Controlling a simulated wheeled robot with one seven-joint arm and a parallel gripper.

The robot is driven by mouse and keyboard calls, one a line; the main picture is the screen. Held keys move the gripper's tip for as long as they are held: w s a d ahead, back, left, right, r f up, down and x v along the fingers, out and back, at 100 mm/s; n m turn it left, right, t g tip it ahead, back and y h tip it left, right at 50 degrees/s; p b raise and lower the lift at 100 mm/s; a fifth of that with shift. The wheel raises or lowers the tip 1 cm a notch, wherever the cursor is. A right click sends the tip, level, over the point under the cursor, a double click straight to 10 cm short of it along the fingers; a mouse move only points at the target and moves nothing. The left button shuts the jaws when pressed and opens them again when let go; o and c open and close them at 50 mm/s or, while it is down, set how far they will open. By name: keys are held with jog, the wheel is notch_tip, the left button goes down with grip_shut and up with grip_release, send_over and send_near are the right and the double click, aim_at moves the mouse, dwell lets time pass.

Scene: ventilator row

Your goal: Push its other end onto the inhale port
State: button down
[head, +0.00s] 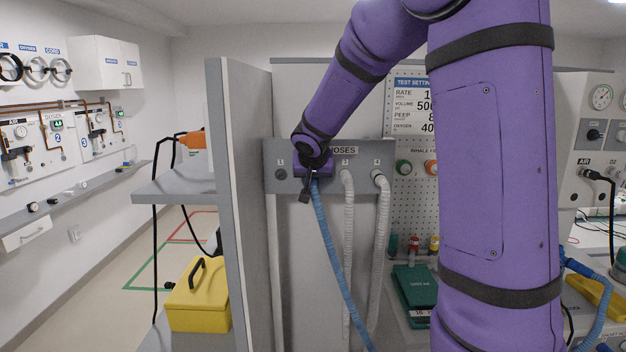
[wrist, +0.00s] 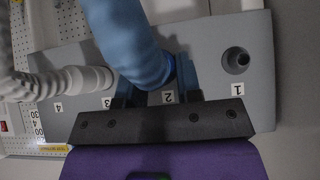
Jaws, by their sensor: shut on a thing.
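My gripper (head: 313,176) is at the grey hose rack in the head view, reaching in beside the HOSES label. It is shut on the upper end of a blue hose (head: 330,238), which hangs down and right out of the picture. In the wrist view the two dark fingers (wrist: 155,88) close around the blue hose (wrist: 128,45) beside the number 2 label. I cannot tell whether its end is still on the rack. A sign beginning "INHALE" (head: 424,151) is on the pegboard, above a green-ringed port (head: 403,167) and an orange-ringed port (head: 431,167).
The hose rack (head: 360,150) holds two pale ribbed hoses (head: 382,230), at places 3 and 4. Place 1 is an empty hole (wrist: 236,60). A grey partition (head: 232,200) stands left. A yellow case (head: 198,295) sits low left. More blue hose (head: 588,272) shows at right.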

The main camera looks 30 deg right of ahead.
aim_at(313, 183)
jog(key=shift+s, duration=0.1)
jog(key=shift+s+a, duration=0.7)
jog(key=shift+s, duration=0.25)
jog(key=shift+s+a, duration=0.65)
jog(key=shift+s, duration=0.3)
